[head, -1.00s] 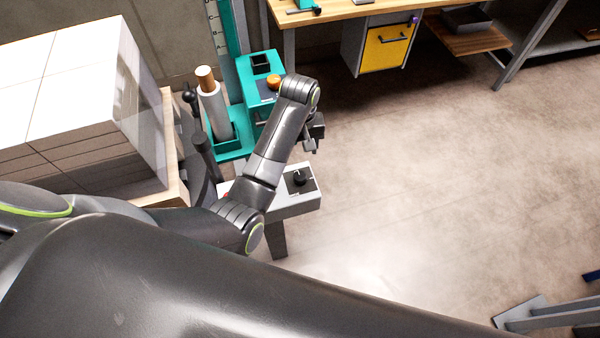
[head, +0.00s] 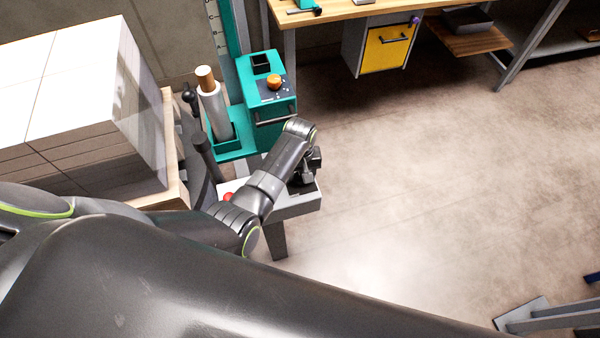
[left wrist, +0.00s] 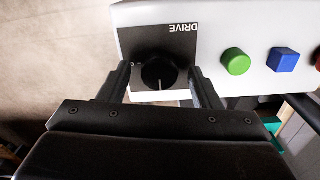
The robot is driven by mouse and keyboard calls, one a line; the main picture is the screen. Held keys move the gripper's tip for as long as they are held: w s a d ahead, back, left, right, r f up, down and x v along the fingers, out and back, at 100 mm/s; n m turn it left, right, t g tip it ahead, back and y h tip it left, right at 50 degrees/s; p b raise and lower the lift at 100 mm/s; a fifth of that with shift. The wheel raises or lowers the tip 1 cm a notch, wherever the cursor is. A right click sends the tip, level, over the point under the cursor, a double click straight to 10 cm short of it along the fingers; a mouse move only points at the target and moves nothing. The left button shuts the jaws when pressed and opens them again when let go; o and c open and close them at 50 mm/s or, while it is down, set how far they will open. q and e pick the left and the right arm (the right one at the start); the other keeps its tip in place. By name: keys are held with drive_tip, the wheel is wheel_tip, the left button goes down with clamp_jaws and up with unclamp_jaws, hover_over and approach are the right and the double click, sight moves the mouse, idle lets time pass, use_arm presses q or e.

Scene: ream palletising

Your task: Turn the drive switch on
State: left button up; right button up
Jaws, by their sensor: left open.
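The drive switch (left wrist: 158,72) is a round black knob on a black plate marked DRIVE, which reads upside down in the left wrist view. A light line on the knob points to the bottom of that picture. My left gripper (left wrist: 162,80) is open, with one finger on each side of the knob and a visible gap to it. In the head view my left gripper (head: 307,175) is over the grey control box (head: 290,206) and hides most of the knob. My right gripper is not in view.
A red button (head: 228,196) shows left of my forearm. A teal machine (head: 268,90) with an orange knob stands behind. White stacked reams (head: 75,100) stand left.

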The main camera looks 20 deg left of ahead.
use_arm(q)
drive_tip(key=shift+c, duration=0.5)
drive_tip(key=c, duration=0.9)
